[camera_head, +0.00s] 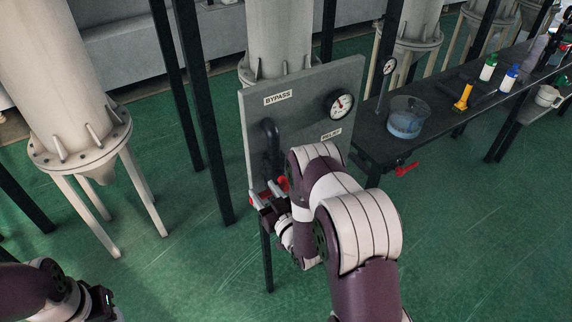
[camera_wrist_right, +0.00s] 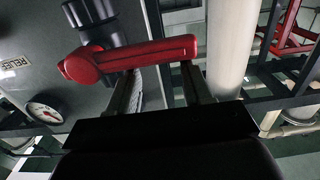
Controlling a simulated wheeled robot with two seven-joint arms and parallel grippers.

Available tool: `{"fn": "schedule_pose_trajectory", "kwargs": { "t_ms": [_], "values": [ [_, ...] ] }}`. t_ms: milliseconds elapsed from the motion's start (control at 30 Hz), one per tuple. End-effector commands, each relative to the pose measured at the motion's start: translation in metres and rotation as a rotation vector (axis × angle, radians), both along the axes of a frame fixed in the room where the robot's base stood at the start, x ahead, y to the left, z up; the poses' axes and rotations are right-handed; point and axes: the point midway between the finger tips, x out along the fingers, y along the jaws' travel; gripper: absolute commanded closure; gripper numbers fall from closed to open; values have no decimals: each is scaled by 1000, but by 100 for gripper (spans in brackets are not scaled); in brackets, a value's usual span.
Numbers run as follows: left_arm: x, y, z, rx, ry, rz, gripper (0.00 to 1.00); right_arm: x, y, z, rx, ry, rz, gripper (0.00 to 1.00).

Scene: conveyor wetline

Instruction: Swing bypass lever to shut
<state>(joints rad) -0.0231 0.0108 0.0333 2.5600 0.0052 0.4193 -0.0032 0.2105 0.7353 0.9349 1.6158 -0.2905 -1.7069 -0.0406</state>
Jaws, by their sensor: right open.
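The bypass panel (camera_head: 255,115) is a grey upright board with a BYPASS label, a dark pipe and a gauge. The red lever (camera_wrist_right: 135,57) lies across the right wrist view, beside the dark pipe fitting (camera_wrist_right: 92,15). In the head view only a little of its red shows near my right gripper (camera_head: 268,197), at the panel's lower left. My right gripper is open, its two fingers (camera_wrist_right: 160,88) reaching up to the lever; I cannot tell whether they touch it. My left gripper (camera_head: 103,304) is at the bottom left, far from the panel; its fingers are not clear.
A dark bench (camera_head: 440,110) to the right holds a beaker (camera_head: 406,117) of blue liquid, bottles and a yellow tool (camera_head: 463,96). Another red handle (camera_head: 407,169) sits under its edge. Black posts and white tanks (camera_head: 55,80) stand around. Green floor is clear at centre left.

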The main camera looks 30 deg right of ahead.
Motion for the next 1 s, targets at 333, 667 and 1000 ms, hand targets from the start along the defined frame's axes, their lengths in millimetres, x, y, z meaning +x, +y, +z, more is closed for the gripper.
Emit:
{"fn": "schedule_pose_trajectory", "kwargs": {
  "t_ms": [333,667,1000],
  "values": [
    [0,0,9,0,0,0,57,-47,-4,1,2,2,-2,50],
    [0,0,10,0,0,0,57,-67,-6,1,0,0,0,50],
    [0,0,10,0,0,0,57,-66,-6,0,3,3,1,50]
  ]
}}
